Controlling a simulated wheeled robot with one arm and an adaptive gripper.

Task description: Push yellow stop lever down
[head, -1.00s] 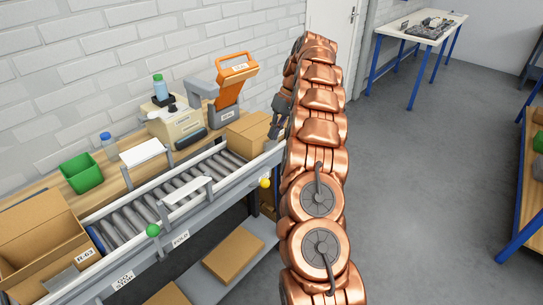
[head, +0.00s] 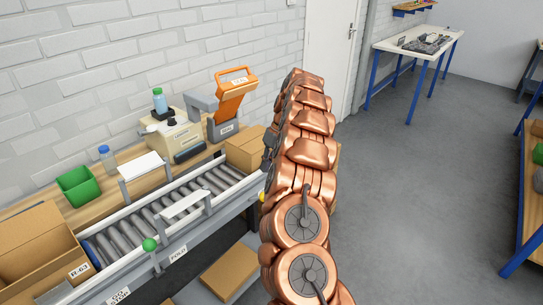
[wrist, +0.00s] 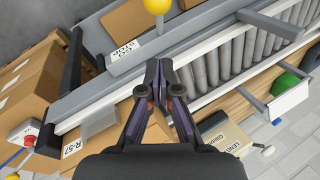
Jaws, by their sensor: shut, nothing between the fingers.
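The yellow stop lever's round knob (wrist: 157,5) is at the top edge of the wrist view, on a thin pale stem beside the conveyor rail. In the head view the yellow knob (head: 262,197) shows at the conveyor's front side, partly covered by my arm. My gripper (wrist: 158,68) is shut and empty, with its fingertips below the knob in the wrist picture and apart from it. In the head view my gripper is mostly hidden behind my copper arm. A GO/STOP label (wrist: 125,52) is on the rail near the lever.
A green-knobbed lever (head: 149,244) stands farther left on the conveyor's front. The roller conveyor (head: 150,213) carries an open carton (head: 35,240) at its left. A closed carton (head: 246,148) is at the far end. Open floor (head: 410,200) lies to the right.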

